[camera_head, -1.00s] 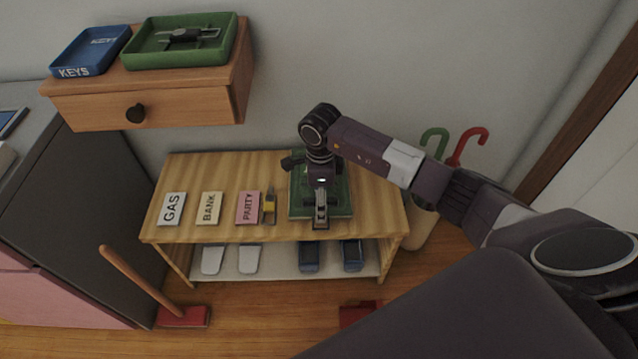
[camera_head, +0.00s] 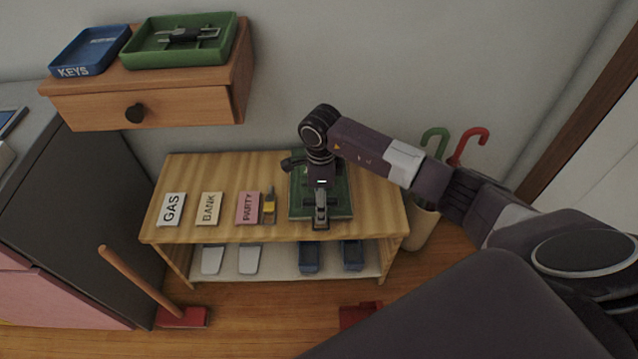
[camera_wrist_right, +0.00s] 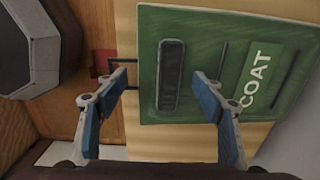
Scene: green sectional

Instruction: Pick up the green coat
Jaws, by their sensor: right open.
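The green coat (camera_head: 339,197) is a flat, dark green rectangle lying on the right part of the wooden bench. In the right wrist view the coat (camera_wrist_right: 205,50) carries a white label reading COAT, a dark raised bar and thin dark slots. My right gripper (camera_head: 321,224) is above the coat and hides its middle in the head view. In the right wrist view its two blue-padded fingers (camera_wrist_right: 161,80) are apart, with the dark bar showing between them and nothing held. Whether the fingers touch the coat cannot be told. My left gripper is not in view.
The wooden bench (camera_head: 376,190) also bears GAS (camera_head: 171,208), BANK (camera_head: 209,207) and PARTY (camera_head: 247,207) cards, with a small yellow item (camera_head: 269,206) beside PARTY. Shoes stand on its lower shelf. An umbrella holder (camera_head: 423,228) is at right. A drawer unit (camera_head: 185,107) with trays overhangs at left.

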